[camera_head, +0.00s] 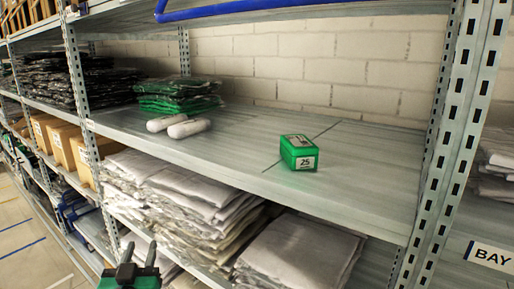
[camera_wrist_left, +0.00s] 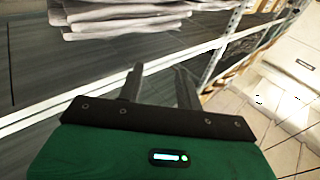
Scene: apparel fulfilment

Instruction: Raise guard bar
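A blue bar (camera_head: 230,8), which looks like the guard bar, runs along the top edge of the head view in front of the upper shelf. Its left end bends upward, and the rest is cut off by the frame. My left gripper (camera_head: 139,252) is low in the head view, in front of the lower shelf of bagged garments, well below and apart from the bar. In the left wrist view its two fingers (camera_wrist_left: 160,85) are spread with nothing between them. My right gripper is in neither view.
The middle shelf (camera_head: 230,150) holds a green box (camera_head: 299,152) labelled 25, two white rolled items (camera_head: 178,126) and green bagged garments (camera_head: 178,96). Stacked garments (camera_head: 190,205) fill the shelf below. A perforated upright (camera_head: 450,140) stands at right. The floor at left is open.

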